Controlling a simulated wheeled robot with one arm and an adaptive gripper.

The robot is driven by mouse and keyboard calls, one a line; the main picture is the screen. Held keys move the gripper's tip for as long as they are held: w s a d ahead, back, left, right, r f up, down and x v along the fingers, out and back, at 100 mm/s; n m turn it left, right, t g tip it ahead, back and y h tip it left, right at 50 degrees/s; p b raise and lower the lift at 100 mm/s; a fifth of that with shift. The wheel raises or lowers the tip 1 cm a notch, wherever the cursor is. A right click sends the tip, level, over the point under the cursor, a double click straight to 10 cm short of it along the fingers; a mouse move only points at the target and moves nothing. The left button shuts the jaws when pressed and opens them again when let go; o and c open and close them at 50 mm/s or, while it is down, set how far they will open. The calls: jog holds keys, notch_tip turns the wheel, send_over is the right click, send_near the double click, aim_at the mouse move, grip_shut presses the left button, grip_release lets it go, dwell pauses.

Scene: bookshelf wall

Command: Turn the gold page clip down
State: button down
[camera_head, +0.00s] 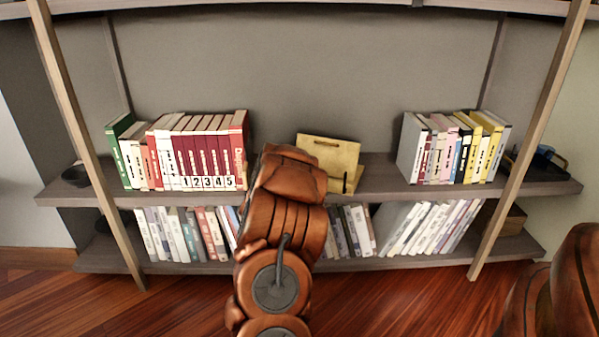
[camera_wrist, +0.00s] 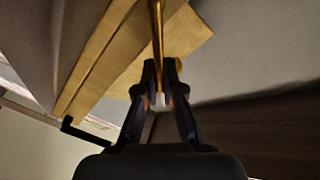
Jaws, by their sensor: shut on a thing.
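A light wooden book stand (camera_head: 330,153) rests on the middle shelf, just right of my arm. In the wrist view its board (camera_wrist: 105,55) spans the upper left and centre. The gold page clip (camera_wrist: 157,35) is a thin rod running from the top edge down between my fingertips. My gripper (camera_wrist: 160,82) is shut on the clip, one dark finger on each side. A black hook-shaped piece (camera_wrist: 82,133) sticks out at the board's lower left. In the head view my arm hides the gripper, the gold clip and the stand's left part.
Red and white books (camera_head: 195,150) stand left on the middle shelf (camera_head: 385,172), and colourful books (camera_head: 452,147) stand right. A dark bowl (camera_head: 76,176) sits at the far left. More books (camera_head: 425,228) fill the lower shelf. Shelf space right of the stand is clear.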

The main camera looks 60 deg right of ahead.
jog(key=c, duration=1.3)
grip_release()
jog(key=shift+w+r, duration=0.1)
